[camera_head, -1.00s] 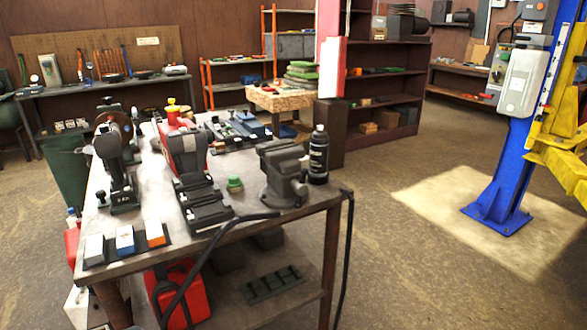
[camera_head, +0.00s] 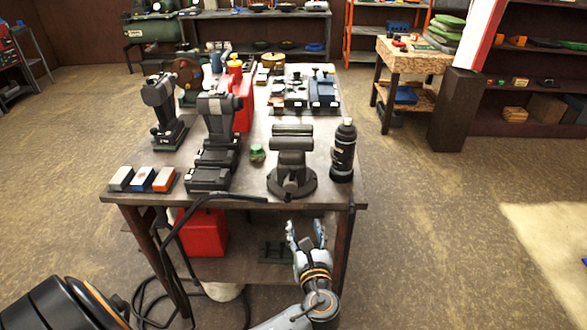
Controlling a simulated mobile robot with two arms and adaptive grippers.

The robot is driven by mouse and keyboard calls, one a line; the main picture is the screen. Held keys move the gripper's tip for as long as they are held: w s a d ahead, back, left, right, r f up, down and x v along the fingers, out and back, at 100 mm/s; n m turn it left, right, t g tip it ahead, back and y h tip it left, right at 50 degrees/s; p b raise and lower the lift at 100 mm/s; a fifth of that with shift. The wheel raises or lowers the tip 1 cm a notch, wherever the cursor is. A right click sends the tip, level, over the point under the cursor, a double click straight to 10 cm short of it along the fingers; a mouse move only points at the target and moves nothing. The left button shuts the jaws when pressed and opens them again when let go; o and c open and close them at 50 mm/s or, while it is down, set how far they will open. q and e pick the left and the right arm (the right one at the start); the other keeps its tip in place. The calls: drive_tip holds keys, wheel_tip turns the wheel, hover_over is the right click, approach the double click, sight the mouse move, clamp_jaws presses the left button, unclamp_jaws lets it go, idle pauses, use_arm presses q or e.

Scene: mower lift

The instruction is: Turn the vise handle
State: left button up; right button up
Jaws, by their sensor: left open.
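The dark grey vise (camera_head: 291,158) stands upright on its round base at the front right of the workbench (camera_head: 340,192). Its jaws are at the top; its handle is too small and dark to make out clearly. My left gripper (camera_head: 306,232) is in front of the bench's front edge, below the vise in the picture. Its two fingers point up toward the bench and stand apart with nothing between them. It does not touch the vise. My right gripper is not in view.
A black bottle (camera_head: 343,152) stands close to the vise on the right. A small green item (camera_head: 257,152) sits to its left. Power tools and colored blocks (camera_head: 142,179) fill the bench's left side. A black cable (camera_head: 232,197) runs along the front edge. Floor to the right is clear.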

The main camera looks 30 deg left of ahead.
use_arm(q)
drive_tip(key=y, duration=0.1)
approach(292, 181)
drive_tip(key=shift+t, duration=0.3)
drive_tip(key=p+x, duration=0.1)
drive_tip(key=x, duration=0.4)
drive_tip(key=p+x, duration=0.2)
drive_tip(key=x, duration=0.3)
drive_tip(key=shift+w+a+f, duration=0.25)
drive_tip(key=shift+a, duration=0.1)
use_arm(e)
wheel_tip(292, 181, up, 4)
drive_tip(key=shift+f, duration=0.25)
use_arm(q)
clamp_jaws()
